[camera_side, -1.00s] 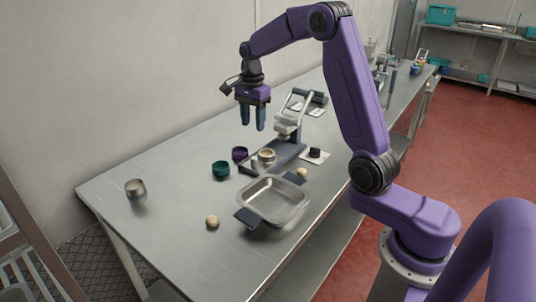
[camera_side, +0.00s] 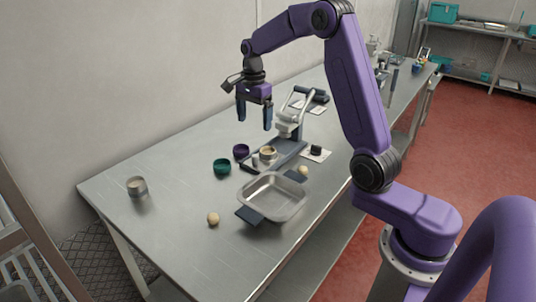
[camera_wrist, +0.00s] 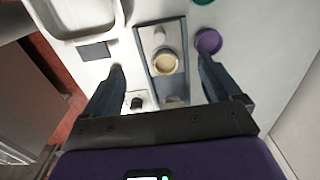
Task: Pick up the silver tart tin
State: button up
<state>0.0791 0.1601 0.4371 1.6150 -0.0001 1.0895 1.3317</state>
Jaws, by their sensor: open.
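A round silver tin (camera_side: 137,187) with pale contents stands alone at the table's left end in the side view. It does not show in the wrist view. A second round tin (camera_side: 267,154) with a pale beige filling sits on the base of a press; it also shows in the wrist view (camera_wrist: 165,63), and its metal colour is hard to tell.
A lever press (camera_side: 288,130) stands mid-table. Green (camera_side: 222,167) and purple (camera_side: 240,151) cups stand left of it. A square metal tray (camera_side: 274,196) lies in front, between two dark pads. Pale dough balls (camera_side: 213,218) (camera_side: 303,170) lie nearby. The table's left part is mostly clear.

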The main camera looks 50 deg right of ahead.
notch_tip(320, 180, up, 2)
jog(key=n, duration=2.1)
send_over(266, 157)
jog(key=w, duration=0.2)
jog(key=d+r+n, duration=0.2)
jog(key=d+n, duration=0.1)
jog(key=n, duration=1.2)
jog(key=f, duration=1.2)
jog(key=shift+s+f, duration=0.2)
jog(key=shift+f, duration=0.05)
jog(key=shift+s+a+f, duration=0.1)
jog(key=shift+f, duration=1.2)
jog(key=shift+s+a+f, duration=0.1)
jog(key=shift+f, duration=1.2)
